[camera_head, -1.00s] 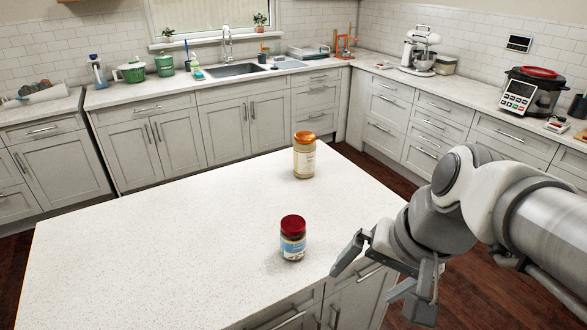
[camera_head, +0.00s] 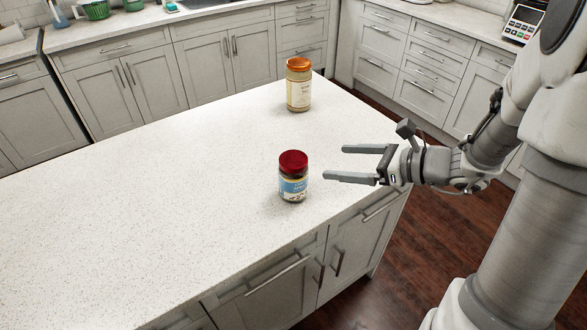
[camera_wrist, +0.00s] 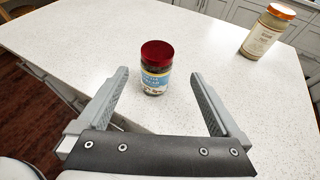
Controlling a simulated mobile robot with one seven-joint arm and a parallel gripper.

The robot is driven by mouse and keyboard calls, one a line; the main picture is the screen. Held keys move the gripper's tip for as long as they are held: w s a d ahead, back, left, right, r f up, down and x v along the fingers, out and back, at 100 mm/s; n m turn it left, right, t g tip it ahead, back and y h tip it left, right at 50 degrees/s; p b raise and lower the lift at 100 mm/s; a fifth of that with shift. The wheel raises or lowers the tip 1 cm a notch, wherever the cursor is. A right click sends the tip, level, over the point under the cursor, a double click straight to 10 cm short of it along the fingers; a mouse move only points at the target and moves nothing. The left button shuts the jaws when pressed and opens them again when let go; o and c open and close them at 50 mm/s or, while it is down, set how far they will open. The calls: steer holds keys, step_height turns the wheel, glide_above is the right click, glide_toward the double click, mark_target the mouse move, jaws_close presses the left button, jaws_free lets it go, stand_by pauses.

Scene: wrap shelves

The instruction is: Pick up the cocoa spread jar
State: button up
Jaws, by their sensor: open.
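A jar with a dark red lid, blue label and dark contents (camera_head: 293,178), which looks like the cocoa spread jar, stands upright on the white island counter (camera_head: 140,205). It also shows in the wrist view (camera_wrist: 156,70), centred beyond the fingertips. My gripper (camera_head: 334,163) is open and empty, to the right of this jar in the head view, with its fingers pointing left towards it. In the wrist view, the two fingers (camera_wrist: 160,75) are spread wide, with the jar ahead between their lines and not touched.
A second jar with an orange lid and pale contents (camera_head: 299,85) stands upright farther back on the counter, and at the right in the wrist view (camera_wrist: 266,32). The counter left of the jars is clear. Grey cabinets (camera_head: 435,72) line the back.

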mark_target(298, 160)
steer(key=x, duration=1.1)
steer(key=shift+a, duration=0.15)
steer(key=x, duration=0.5)
steer(key=shift+s+f, duration=0.15)
steer(key=shift+f, duration=0.05)
jaws_close()
